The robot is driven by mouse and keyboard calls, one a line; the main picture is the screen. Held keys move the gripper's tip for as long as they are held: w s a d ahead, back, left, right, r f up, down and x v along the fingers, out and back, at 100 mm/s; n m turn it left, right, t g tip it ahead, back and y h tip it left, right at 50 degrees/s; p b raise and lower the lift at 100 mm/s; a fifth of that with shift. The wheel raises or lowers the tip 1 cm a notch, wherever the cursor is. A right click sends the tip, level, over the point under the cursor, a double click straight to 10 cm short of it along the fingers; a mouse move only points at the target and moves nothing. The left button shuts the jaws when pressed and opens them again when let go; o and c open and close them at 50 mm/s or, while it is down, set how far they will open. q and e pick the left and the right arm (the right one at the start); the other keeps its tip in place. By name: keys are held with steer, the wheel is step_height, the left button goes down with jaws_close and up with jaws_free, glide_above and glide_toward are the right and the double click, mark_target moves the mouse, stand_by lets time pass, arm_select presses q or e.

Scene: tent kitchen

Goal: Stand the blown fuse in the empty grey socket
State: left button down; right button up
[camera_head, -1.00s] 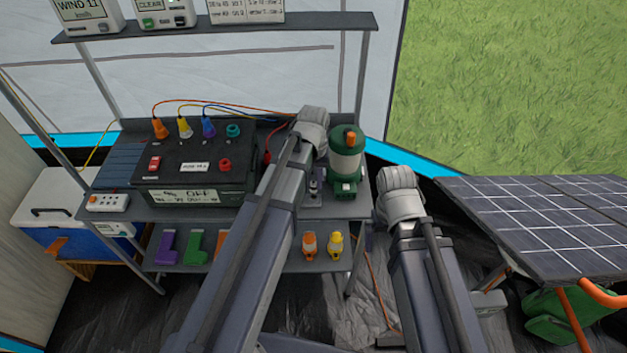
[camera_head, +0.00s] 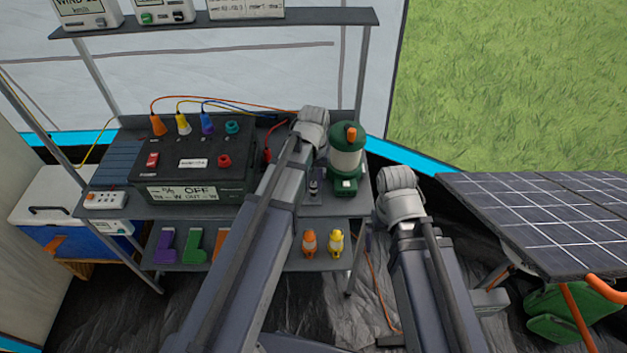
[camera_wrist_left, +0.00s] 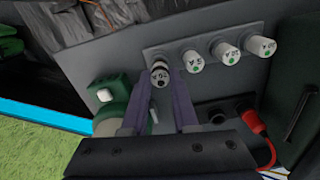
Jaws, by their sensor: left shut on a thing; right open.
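My left gripper (camera_wrist_left: 163,88) is shut on a pale fuse (camera_wrist_left: 160,76) with a dark band, in the left wrist view. This fuse has no visible green dot, unlike the three pale fuses (camera_wrist_left: 194,62) standing in a row to its right on a grey panel (camera_wrist_left: 125,65). The held fuse is at the left end of that row. I cannot tell if its lower end is in a socket or just above one; the empty grey socket is not clearly visible. In the head view my left arm hides the left fingers. My right arm shows, but its fingers do not.
A green lantern (camera_head: 346,160) stands close to the held fuse. A black power box (camera_head: 190,165) with coloured plugs is left of my left arm. A red plug (camera_wrist_left: 253,121) sits near the left gripper. Orange and yellow items (camera_head: 309,243) are on the lower shelf. A solar panel (camera_head: 540,215) is at right.

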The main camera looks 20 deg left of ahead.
arm_select(q)
steer(key=shift+f+b, duration=0.8)
steer(key=shift+f, duration=0.05)
steer(key=c, duration=0.6)
jaws_free()
steer(key=shift+r, duration=0.2)
step_height(320, 180, up, 8)
steer(key=p, duration=0.8)
steer(key=shift+f, duration=0.15)
steer(key=s+d+m+y, duration=0.1)
steer(key=s+d+m, duration=0.4)
steer(key=s+d, duration=0.5)
steer(key=s, duration=0.4)
steer(key=shift+s+d, duration=0.2)
steer(key=shift+d, duration=0.05)
